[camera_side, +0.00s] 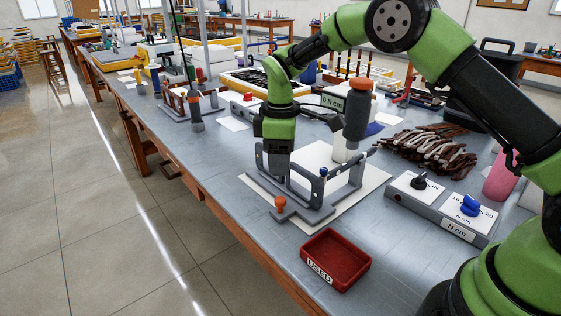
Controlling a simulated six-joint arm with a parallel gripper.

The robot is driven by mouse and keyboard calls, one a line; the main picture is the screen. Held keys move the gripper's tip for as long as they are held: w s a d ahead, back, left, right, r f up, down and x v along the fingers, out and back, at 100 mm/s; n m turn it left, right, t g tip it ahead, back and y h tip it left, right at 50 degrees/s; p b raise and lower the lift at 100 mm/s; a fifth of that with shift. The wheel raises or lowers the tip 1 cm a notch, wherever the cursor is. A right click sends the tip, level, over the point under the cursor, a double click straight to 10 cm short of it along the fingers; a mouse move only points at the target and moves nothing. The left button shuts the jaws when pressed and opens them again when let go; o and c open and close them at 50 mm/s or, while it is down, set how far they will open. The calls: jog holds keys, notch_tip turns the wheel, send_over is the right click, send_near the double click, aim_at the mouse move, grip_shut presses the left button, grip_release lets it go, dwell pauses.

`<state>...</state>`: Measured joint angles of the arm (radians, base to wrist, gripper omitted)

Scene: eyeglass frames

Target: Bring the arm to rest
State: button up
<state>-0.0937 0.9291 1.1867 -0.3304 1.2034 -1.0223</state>
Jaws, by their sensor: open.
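My green and black arm reaches in from the right over the workbench. My gripper (277,166) points down at the left part of a grey fixture (318,205) standing on a white sheet (368,192). The jaws are open, with one finger in front of the fixture's frame. I cannot tell whether a finger touches the fixture. I see nothing held between the fingers. Eyeglass frames cannot be made out clearly at the fixture.
A red tray (335,260) labelled USED lies in front. An upright grey tool with an orange cap (358,112) stands behind the fixture. A switch box (441,207) and a pile of brown pieces (428,149) are to the right. Bare bench (220,172) shows left.

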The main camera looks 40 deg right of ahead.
jog(key=s+r+m+t+y, duration=0.1)
jog(key=s+r+m+t, duration=0.15)
jog(key=s+r, duration=0.4)
jog(key=s+r+m+t, duration=0.1)
jog(key=s+r+m, duration=0.25)
jog(key=r, duration=0.55)
jog(key=s+d+r+m+t+y, duration=0.1)
jog(key=s+m, duration=0.6)
jog(key=s, duration=0.9)
jog(key=r+t, duration=0.1)
jog(key=t, duration=0.1)
jog(key=shift+t, duration=0.35)
